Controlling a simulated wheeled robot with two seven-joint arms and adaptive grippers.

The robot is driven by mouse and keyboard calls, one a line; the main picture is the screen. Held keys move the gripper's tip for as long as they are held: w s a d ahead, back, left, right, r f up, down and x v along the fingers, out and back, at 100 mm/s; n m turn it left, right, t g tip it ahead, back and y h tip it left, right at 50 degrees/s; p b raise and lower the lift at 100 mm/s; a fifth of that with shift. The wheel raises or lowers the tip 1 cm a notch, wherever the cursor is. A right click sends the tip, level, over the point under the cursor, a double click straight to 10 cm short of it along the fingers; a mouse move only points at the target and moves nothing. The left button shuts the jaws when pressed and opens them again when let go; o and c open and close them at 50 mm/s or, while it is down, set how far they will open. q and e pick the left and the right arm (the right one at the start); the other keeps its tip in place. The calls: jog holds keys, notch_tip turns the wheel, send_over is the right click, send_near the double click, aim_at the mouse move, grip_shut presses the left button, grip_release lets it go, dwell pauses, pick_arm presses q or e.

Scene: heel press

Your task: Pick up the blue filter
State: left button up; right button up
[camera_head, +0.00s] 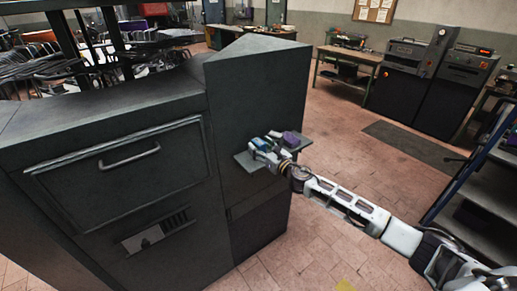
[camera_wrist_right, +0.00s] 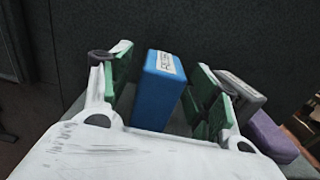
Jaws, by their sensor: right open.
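The blue filter (camera_wrist_right: 160,88) is a blue box with a white label on its top. In the right wrist view it stands upright between the two green-padded fingers of my right gripper (camera_wrist_right: 163,92), with a gap on each side. The gripper is open around it. In the head view my right gripper (camera_head: 268,146) is at a small grey shelf (camera_head: 248,163) on the side of the dark machine. The filter is mostly hidden there by the gripper. My left gripper is not in view.
A grey box (camera_wrist_right: 240,92) with a label stands just right of the right finger, and a purple box (camera_wrist_right: 272,138) is beyond it. The purple box also shows in the head view (camera_head: 291,139). The dark machine (camera_head: 258,95) rises behind the shelf. Open floor lies to the right.

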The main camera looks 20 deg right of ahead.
aim_at(259, 141)
jog(key=shift+x, duration=0.8)
jog(key=shift+c, duration=0.2)
jog(key=c, duration=1.1)
jog(key=shift+r, duration=0.15)
notch_tip(259, 141, up, 8)
jog(key=shift+f+p, duration=0.15)
jog(key=shift+p, duration=1)
jog(key=shift+r, duration=1)
